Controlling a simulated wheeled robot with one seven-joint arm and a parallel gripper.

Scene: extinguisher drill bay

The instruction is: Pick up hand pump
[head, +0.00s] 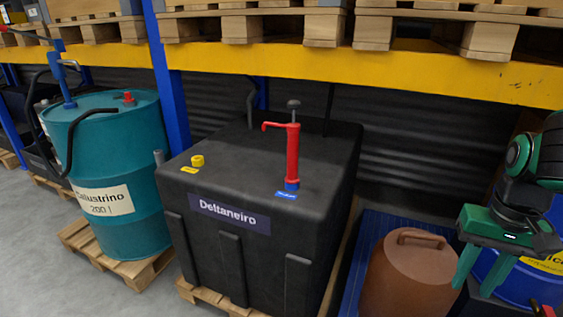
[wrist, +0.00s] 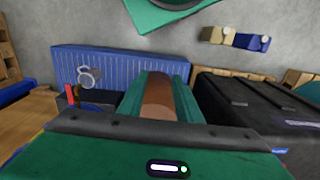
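A red hand pump (head: 293,155) stands upright on top of the black Deltaneiro tank (head: 240,165), with a grey handle on top, a spout to the left and a blue base. A second, blue pump (head: 66,85) rises from the teal drum at the left. My gripper (head: 475,288) is at the far right of the head view, pointing down, well to the right of the red pump. Its green fingers are apart, and I see nothing held. In the wrist view, the brown canister (wrist: 158,95) shows between the fingers (wrist: 158,108). The red pump is not visible there.
The brown canister (head: 412,275) stands on a blue platform (head: 349,285) between the tank and my gripper. A blue drum (head: 520,275) is behind the gripper. A yellow shelf beam (head: 370,62) with pallets runs above and behind the pump. Grey floor is clear at front left.

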